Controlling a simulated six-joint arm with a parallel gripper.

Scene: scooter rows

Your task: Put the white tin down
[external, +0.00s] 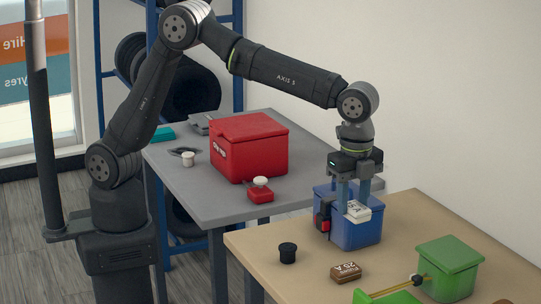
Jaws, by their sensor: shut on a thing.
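The white tin (357,212), with dark lettering, is held low between the fingers of my gripper (353,205). My gripper points down and is shut on it. The tin shows in front of the upper part of a blue box (352,235) on the wooden table (405,215). I cannot tell whether the tin is over the box, inside its mouth or touching it. The fingers and tin hide part of the box's top.
A red and black item (323,217) is against the blue box's left side. A red box (249,148) is on the grey table (200,205).

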